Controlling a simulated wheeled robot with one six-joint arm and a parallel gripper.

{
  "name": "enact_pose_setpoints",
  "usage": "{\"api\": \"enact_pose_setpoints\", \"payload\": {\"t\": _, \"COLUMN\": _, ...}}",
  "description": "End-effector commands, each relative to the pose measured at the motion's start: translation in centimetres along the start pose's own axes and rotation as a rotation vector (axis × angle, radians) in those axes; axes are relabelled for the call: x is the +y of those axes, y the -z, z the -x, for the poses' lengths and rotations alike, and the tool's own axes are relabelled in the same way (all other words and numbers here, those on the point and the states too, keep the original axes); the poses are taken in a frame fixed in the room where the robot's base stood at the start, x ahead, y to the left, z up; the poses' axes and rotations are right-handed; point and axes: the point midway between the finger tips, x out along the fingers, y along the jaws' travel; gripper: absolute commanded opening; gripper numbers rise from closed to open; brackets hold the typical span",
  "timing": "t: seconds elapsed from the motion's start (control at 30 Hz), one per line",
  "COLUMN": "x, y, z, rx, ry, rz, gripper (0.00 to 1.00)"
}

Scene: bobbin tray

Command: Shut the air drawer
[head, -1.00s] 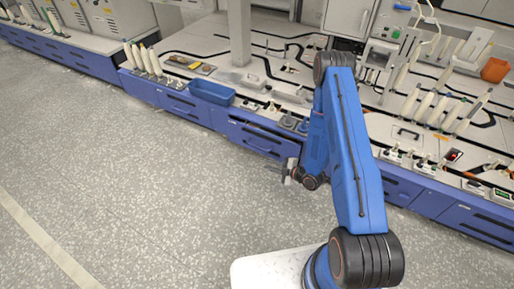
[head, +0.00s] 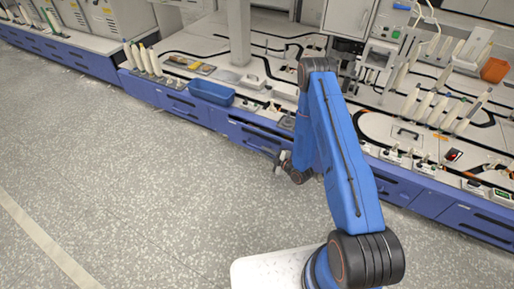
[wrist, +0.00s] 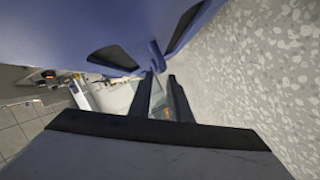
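The blue front of the machine bench (head: 228,128) has drawer panels with dark slots. The panel (head: 262,138) beside my gripper is most likely the air drawer; I cannot tell how far it stands out. My gripper (head: 281,160) is low in front of this panel, small and partly blended with my wrist. In the wrist view my gripper (wrist: 162,88) has its two dark fingers apart, with nothing seen held between them. The blue front (wrist: 95,25) with dark slots fills the upper left there, and a narrow blue part (wrist: 156,57) shows just beyond the fingertips. Contact is unclear.
A blue bin (head: 211,92) stands on the bench edge left of my arm. White bobbins (head: 145,60) stand at the left, with more at the right. An orange bin (head: 494,70) is at the far right. The speckled floor (head: 130,190) in front is clear.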

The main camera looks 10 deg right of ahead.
Motion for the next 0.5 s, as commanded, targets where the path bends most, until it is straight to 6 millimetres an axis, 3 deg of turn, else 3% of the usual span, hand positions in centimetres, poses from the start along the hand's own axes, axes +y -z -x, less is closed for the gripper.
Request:
{"api": "enact_pose_setpoints", "payload": {"t": 0.2, "x": 0.0, "y": 0.1, "z": -3.8, "rx": 0.003, "ry": 0.000, "rz": 0.000, "gripper": 0.17}}
{"api": "enact_pose_setpoints", "payload": {"t": 0.5, "x": 0.0, "y": 0.1, "z": -6.7, "rx": 0.001, "ry": 0.000, "rz": -0.001, "gripper": 0.17}}
